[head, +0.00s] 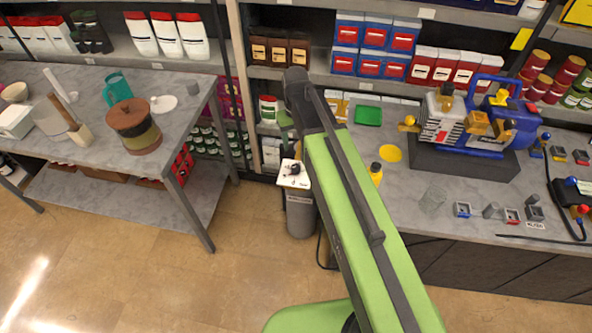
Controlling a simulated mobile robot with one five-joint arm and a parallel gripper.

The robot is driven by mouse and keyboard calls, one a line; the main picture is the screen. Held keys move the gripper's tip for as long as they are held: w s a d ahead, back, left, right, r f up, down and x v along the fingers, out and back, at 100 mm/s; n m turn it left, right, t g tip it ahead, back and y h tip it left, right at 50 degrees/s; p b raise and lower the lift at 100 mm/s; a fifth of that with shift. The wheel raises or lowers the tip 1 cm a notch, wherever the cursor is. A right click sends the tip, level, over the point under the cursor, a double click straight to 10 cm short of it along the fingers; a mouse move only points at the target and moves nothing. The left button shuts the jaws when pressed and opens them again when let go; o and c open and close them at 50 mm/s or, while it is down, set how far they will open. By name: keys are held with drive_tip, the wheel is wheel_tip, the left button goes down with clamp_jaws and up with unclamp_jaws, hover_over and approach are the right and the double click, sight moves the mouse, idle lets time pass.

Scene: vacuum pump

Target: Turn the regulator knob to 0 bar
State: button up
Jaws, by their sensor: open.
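A blue machine with a handle (486,79), which looks like the vacuum pump, sits on a dark base (480,166) on the right-hand counter. It has a ribbed metal body and several yellow fittings. One yellow knob-like fitting (408,124) sticks out at its left end. I cannot tell which part is the regulator knob, and no dial reading is legible. My green arm rises from the bottom of the head view to a dark joint left of the counter. I cannot make out my gripper; it seems hidden behind the arm.
A grey cylinder (300,217) with a white top stands on the floor. A table (90,165) with pots is at left. Floor at lower left is clear.

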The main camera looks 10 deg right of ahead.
sight(296, 166)
wheel_tip(296, 166, down, 13)
drive_tip(key=b, duration=1.1)
drive_tip(key=shift+f+b, duration=0.15)
drive_tip(key=shift+b, duration=0.2)
clamp_jaws()
